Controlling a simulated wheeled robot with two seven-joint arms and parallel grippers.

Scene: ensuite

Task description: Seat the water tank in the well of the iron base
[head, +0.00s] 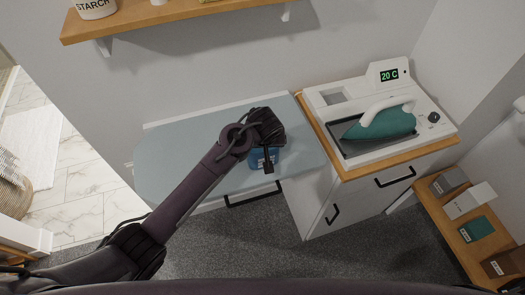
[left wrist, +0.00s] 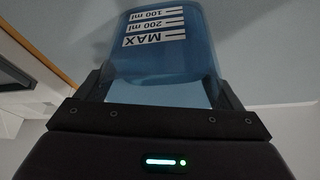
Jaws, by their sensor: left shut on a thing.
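My left gripper (head: 268,162) reaches over the blue-grey ironing board and is shut on the blue water tank (head: 258,160). In the left wrist view the tank (left wrist: 160,45) sits between the fingers, its MAX, 200 ml and 100 ml marks appearing upside down. Much of the tank is hidden by the gripper in the head view. The white iron base (head: 350,100) stands on the wooden-topped cabinet to the right, with the teal iron (head: 385,122) resting on it. Its well (head: 332,96) appears as a recess at the back left. My right gripper is not in view.
The ironing board (head: 180,150) lies left of the cabinet (head: 325,190). A shelf (head: 180,22) with a starch container (head: 96,8) hangs above. A low wooden shelf (head: 455,240) with several boxes stands at the lower right. Grey floor lies in front.

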